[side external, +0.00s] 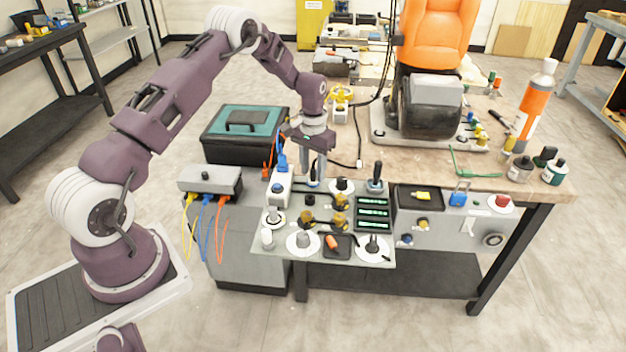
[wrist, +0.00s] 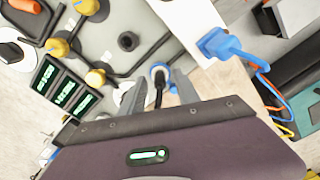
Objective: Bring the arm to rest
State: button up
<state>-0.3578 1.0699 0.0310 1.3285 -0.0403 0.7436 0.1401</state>
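My gripper (side external: 312,170) points down over the back edge of the grey control panel (side external: 286,238), at the front left of the workbench. In the wrist view its two fingers (wrist: 156,88) stand apart, with a gap between them. A small black upright piece with a blue and white round base (wrist: 160,71) shows in that gap; the fingers look clear of its sides, but I cannot tell its exact depth. My arm is bent, reaching from its base on the left to the bench.
A white box with a blue plug (side external: 281,184) stands left of my gripper. A black and teal case (side external: 245,132) lies behind it. A dark lever (side external: 375,177) and green displays (side external: 374,213) are to the right. Loose cables hang left.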

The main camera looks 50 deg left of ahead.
notch_tip(320, 180, up, 7)
jog(key=shift+f, duration=0.2)
jog(key=s+d+r+m+t, duration=0.1)
jog(key=s+d+r, duration=0.35)
jog(key=r, duration=0.45)
jog(key=s+d+r+t, duration=0.1)
jog(key=s+d+r, duration=0.3)
jog(key=r, duration=0.6)
jog(key=s+d+r+m+t, duration=0.1)
jog(key=s+d+r, duration=0.2)
jog(key=s, duration=0.2)
jog(key=s+d+r+t, duration=0.1)
jog(key=s+d+r, duration=0.2)
jog(key=s, duration=0.2)
jog(key=s+d+f+m+t, duration=0.1)
jog(key=s+d, duration=0.3)
jog(key=s, duration=1)
jog(key=shift+s+f+t, duration=0.3)
jog(key=shift+f, duration=0.1)
